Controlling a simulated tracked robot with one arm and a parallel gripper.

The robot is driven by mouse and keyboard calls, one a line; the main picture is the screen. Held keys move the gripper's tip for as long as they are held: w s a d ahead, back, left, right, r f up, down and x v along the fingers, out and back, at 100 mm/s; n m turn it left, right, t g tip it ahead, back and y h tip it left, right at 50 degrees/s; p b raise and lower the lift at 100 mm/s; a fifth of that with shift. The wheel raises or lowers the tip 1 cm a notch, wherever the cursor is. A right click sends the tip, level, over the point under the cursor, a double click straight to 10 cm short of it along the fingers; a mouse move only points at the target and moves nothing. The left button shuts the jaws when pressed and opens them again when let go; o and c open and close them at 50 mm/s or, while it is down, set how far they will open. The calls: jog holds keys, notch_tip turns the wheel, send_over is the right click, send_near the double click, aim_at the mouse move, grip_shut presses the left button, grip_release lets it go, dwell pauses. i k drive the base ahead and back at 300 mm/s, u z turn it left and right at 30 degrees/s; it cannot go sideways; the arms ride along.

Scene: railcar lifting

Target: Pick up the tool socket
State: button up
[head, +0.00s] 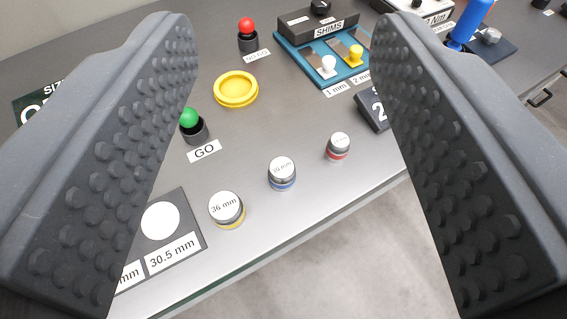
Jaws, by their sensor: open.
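Three tool sockets stand upright in a slanting row near the table's front edge. The nearest socket (226,209) has a yellow band and reads 36 mm. The middle socket (282,174) has a blue band, and its label is too blurred to read surely. The farthest socket (338,147) is smaller with a red band. My gripper (285,80) is open, with its two dark studded fingers spread at the left and right of the view. The sockets show between the fingers, apart from both. The left finger hides part of the table.
A green-knobbed gauge (191,125) stands by a GO label, and a red-knobbed one (248,36) is farther back. A yellow ring dish (236,89), a blue shims tray (325,70) and a size plate (187,238) lie around. The table edge (330,193) drops to the floor.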

aim_at(282, 169)
jog(key=k, duration=1.25)
jog(key=u, duration=0.5)
jog(key=i, duration=0.95)
jog(key=u, duration=0.35)
